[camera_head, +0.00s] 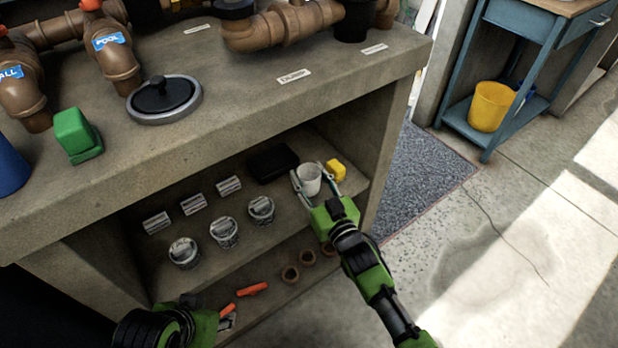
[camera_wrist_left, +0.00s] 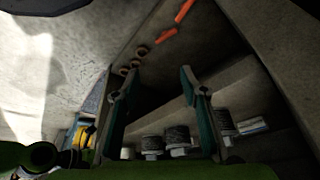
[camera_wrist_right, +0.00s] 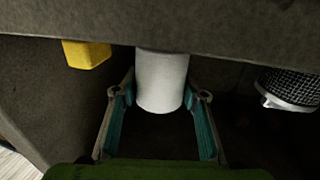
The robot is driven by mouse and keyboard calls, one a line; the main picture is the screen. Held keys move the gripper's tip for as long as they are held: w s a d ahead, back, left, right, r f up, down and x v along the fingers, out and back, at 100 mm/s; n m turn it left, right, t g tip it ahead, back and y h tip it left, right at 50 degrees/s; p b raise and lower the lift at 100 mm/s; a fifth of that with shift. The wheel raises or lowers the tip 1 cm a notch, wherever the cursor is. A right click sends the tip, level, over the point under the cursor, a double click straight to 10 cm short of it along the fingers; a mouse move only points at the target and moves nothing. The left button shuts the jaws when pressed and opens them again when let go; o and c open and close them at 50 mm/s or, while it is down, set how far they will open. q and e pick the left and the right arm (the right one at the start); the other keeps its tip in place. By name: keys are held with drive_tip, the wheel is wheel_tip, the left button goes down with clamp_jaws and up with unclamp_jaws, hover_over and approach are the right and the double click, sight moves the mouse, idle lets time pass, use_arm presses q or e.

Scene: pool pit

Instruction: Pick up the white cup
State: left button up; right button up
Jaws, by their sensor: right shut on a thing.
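The white cup (camera_head: 310,180) is upright on the upper shelf inside the counter, near the shelf's right end. My right gripper (camera_head: 313,175) is shut on it, with one finger on each side. My left gripper (camera_wrist_left: 155,85) is open and empty in the left wrist view.
A yellow block (camera_head: 336,170) is just right of the cup, and a black box (camera_head: 273,162) is to its left. Several metal baskets (camera_head: 224,232) stand further left. The counter top (camera_head: 300,95) overhangs the shelf. Orange items and brown rings (camera_head: 290,274) lie below.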

sight(311, 170)
drive_tip(key=r, duration=0.1)
drive_tip(key=s+r+p, duration=0.1)
drive_tip(key=r, duration=0.1)
drive_tip(key=shift+d+r, duration=0.1)
drive_tip(key=shift+d, duration=0.1)
drive_tip(key=shift+s+d+r+p, duration=0.2)
drive_tip(key=shift+s+r+p, duration=0.2)
drive_tip(key=shift+r, duration=0.15)
drive_tip(key=shift+s+d+r+p, duration=0.2)
drive_tip(key=shift+s+r+p, duration=0.2)
drive_tip(key=shift+r, duration=0.15)
use_arm(q)
wheel_tip(311, 170, down, 12)
drive_tip(key=s+g+p, duration=0.1)
drive_tip(key=p, duration=0.2)
drive_tip(key=shift+f+g, duration=0.25)
drive_tip(key=shift+g, duration=0.05)
use_arm(e)
drive_tip(key=s+d+r, duration=0.5)
drive_tip(key=s+r, duration=0.1)
drive_tip(key=s, duration=0.4)
drive_tip(key=shift+r, duration=0.25)
